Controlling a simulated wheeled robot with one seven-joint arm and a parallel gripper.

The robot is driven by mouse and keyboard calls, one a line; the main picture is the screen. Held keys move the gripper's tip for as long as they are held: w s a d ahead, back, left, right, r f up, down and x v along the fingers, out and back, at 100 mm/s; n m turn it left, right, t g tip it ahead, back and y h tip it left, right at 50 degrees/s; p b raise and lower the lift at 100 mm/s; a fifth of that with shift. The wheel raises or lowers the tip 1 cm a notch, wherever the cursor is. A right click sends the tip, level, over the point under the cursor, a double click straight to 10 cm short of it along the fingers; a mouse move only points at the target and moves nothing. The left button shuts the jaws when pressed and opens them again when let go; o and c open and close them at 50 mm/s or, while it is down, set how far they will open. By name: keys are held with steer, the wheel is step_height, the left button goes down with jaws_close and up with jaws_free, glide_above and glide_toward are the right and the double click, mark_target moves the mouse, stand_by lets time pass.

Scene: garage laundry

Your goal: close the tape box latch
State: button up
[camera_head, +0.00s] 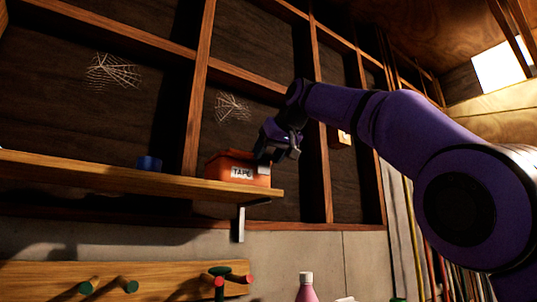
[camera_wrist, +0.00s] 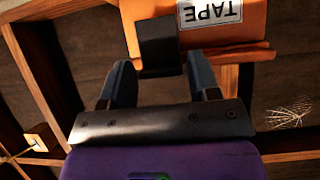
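The orange tape box (camera_head: 220,161) with a white TAPE label sits near the right end of the wooden shelf (camera_head: 110,176). In the wrist view the box (camera_wrist: 150,12) appears upside down, and its dark latch (camera_wrist: 158,42) hangs over its front face beside the label. My gripper (camera_head: 266,155) is at the right part of the box front. In the wrist view my gripper (camera_wrist: 158,66) is open, with one finger on each side of the latch. I cannot tell whether either finger touches it. Whether the latch is fastened is unclear.
A blue roll (camera_head: 149,163) lies on the shelf left of the box. A metal bracket (camera_head: 240,222) is under the shelf's right end. Below are a peg rail (camera_head: 160,272) and a pink bottle (camera_head: 306,290). Wooden studs (camera_head: 199,90) frame the wall behind.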

steer(key=shift+o, duration=0.5)
steer(key=v, duration=0.8)
steer(key=shift+w+d, duration=0.1)
stand_by(0.5)
